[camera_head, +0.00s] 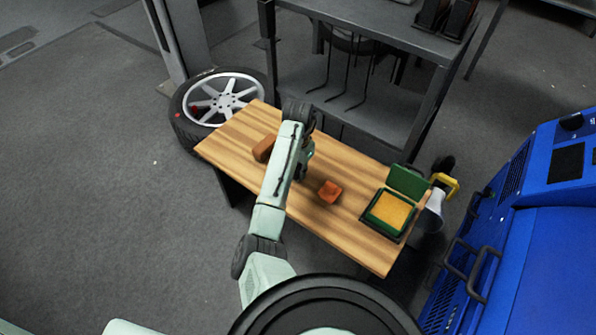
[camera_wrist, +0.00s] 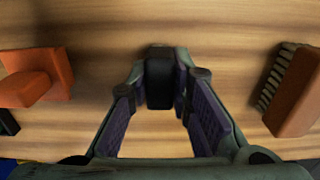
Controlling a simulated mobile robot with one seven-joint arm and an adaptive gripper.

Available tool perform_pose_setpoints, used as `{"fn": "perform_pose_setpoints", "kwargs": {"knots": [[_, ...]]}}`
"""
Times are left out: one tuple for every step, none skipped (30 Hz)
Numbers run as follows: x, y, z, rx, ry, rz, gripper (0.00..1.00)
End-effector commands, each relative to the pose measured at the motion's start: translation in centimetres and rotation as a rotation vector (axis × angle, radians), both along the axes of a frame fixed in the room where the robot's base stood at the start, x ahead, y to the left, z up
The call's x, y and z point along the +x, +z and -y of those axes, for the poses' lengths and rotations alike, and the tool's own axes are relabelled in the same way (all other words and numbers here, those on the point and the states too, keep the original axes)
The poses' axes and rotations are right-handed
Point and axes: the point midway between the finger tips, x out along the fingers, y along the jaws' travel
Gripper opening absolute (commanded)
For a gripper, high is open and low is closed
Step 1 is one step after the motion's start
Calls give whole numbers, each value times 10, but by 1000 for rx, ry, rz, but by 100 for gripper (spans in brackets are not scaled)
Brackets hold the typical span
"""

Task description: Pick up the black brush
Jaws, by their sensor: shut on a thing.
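The black brush (camera_wrist: 160,82) shows in the wrist view as a dark block between the far ends of my gripper's fingers. My gripper (camera_wrist: 163,95) is shut on it, with a purple-padded finger on each side. The wood-grain tabletop lies below. I cannot tell whether the brush touches the table or is clear of it. In the head view my gripper (camera_head: 303,172) is over the middle of the table, and my arm hides the brush there.
A brown brush with pale bristles (camera_wrist: 295,92) lies to the right in the wrist view. An orange-brown block-like object (camera_wrist: 38,78) lies to the left. On the wooden table (camera_head: 350,236), an open green box (camera_head: 392,213) stands at the right end. A wheel (camera_head: 221,100) and blue machine (camera_head: 540,225) flank the table.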

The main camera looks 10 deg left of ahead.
Motion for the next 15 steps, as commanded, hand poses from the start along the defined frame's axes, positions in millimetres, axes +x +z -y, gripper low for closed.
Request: {"fn": "perform_pose_setpoints", "kwargs": {"knots": [[0,1,0,1,0,1,0],[0,2,0,1,0,1,0],[0,4,0,1,0,1,0],[1,6,0,1,0,1,0],[1,8,0,0,0,2,0],[1,12,0,1,0,4,0],[1,15,0,1,-1,4,0],[1,19,0,1,-1,4,0],[2,24,0,0,-1,4,0],[2,28,0,0,-1,4,0],[2,33,0,0,-1,4,0],[2,37,3,0,-3,3,0],[4,35,10,0,-6,1,0],[6,35,17,0,-7,1,0],[8,36,25,0,-6,1,0]]}}
